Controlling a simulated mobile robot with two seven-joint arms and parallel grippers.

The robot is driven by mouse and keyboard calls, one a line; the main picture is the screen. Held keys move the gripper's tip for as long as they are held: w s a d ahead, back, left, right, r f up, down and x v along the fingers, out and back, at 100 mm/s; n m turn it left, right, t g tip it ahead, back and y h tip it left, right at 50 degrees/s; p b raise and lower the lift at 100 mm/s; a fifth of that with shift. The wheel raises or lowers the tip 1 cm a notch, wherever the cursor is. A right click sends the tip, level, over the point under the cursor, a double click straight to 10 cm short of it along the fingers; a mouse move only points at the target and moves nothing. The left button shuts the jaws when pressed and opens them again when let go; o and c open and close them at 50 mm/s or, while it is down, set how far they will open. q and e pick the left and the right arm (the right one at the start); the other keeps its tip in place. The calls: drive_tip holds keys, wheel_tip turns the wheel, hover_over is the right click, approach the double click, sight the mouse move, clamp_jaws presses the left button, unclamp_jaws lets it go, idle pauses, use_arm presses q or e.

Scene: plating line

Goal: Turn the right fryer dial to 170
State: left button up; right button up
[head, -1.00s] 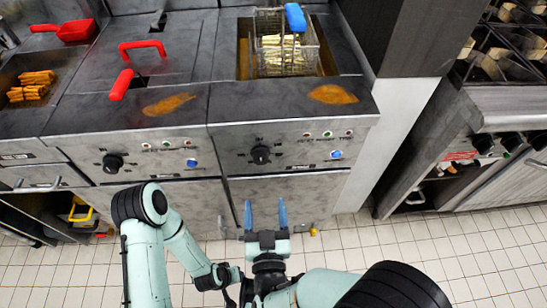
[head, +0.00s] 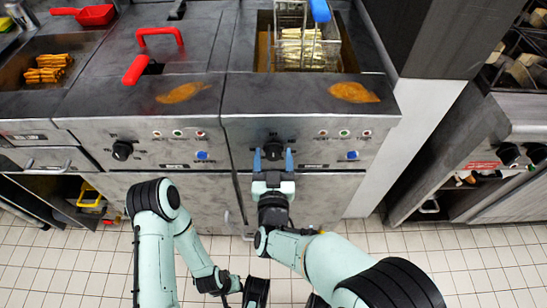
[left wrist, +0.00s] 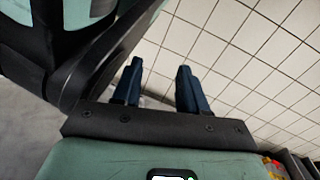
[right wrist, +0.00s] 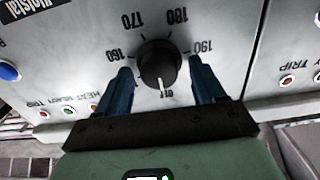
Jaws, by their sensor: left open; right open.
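The right fryer dial (head: 274,149) is a round black knob on the right fryer's front panel. In the right wrist view the dial (right wrist: 157,62) appears upside down, with numbers 160 to 190 around it. Its white mark points at "off". My right gripper (head: 273,157) is open. In the right wrist view its blue fingers (right wrist: 160,75) stand on either side of the dial, with a gap at each side. I cannot tell how far they reach along the knob. My left gripper (left wrist: 160,78) is open and empty, with floor tiles behind it.
The left fryer's dial (head: 122,150) is on the panel to the left. A fry basket with a blue handle (head: 319,10) stands in the right fryer's well. Blue buttons (head: 352,155) and small lamps sit beside the dial. Tiled floor (head: 420,255) is open at right.

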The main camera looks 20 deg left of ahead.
drive_tip(key=c, duration=1)
drive_tip(key=shift+c, duration=0.2)
